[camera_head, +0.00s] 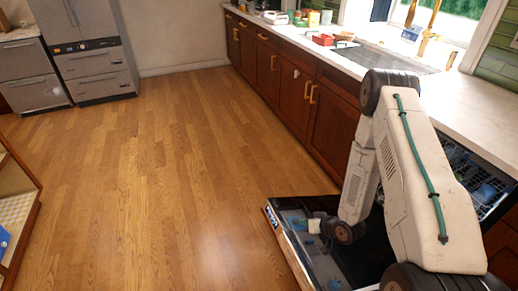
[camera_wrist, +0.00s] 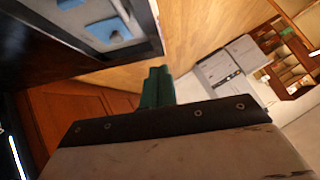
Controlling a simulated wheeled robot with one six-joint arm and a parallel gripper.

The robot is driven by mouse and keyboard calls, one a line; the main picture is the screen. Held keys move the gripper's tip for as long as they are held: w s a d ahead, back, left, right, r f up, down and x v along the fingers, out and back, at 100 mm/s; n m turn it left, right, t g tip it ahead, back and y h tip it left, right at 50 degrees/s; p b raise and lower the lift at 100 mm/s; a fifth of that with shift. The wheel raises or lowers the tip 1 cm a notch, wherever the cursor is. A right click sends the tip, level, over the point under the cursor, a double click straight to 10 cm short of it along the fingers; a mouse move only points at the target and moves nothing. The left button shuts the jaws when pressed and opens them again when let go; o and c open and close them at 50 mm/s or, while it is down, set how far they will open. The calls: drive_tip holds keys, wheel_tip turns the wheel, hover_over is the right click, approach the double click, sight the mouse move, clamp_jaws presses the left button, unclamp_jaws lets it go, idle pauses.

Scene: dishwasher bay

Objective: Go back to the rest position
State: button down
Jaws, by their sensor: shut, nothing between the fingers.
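My gripper (camera_wrist: 157,86) shows in the wrist view as green fingers pressed together, with nothing between them. In the head view my arm bends down over the lowered dishwasher door (camera_head: 273,222), and its wrist end is low above the door. The fingertips cannot be made out clearly there. The door's inner side also shows at the upper left of the wrist view (camera_wrist: 150,28), with pale blue patches on it. The fingers appear apart from the door.
The dishwasher rack (camera_head: 462,165) stands behind my arm at the right. Brown cabinets (camera_head: 285,85) and a white counter (camera_head: 470,110) with a sink run along the right. A grey fridge (camera_head: 90,55) stands at the back left. The wooden floor (camera_head: 150,170) is clear.

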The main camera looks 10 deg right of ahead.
drive_tip(key=s+d+f+g+h, duration=0.25)
drive_tip(key=s+d+g, duration=0.2)
drive_tip(key=s, duration=0.25)
drive_tip(key=s+d+r+g+h, duration=0.1)
drive_tip(key=d+r+g, duration=0.15)
drive_tip(key=r, duration=0.45)
drive_tip(key=s+d+r+g+h, duration=0.1)
drive_tip(key=s+r+g+h, duration=0.15)
drive_tip(key=r, duration=0.55)
drive_tip(key=s+a+r, duration=0.4)
drive_tip(key=s+r, duration=0.1)
drive_tip(key=r, duration=0.8)
drive_tip(key=s+a+r+t, duration=0.1)
drive_tip(key=s+a+r, duration=0.3)
drive_tip(key=r, duration=1)
drive_tip(key=s+a+r+t+y, duration=0.1)
drive_tip(key=s+a+r, duration=0.3)
drive_tip(key=r, duration=0.9)
drive_tip(key=s, duration=0.2)
drive_tip(key=shift+s+r, duration=0.35)
drive_tip(key=shift+s, duration=0.05)
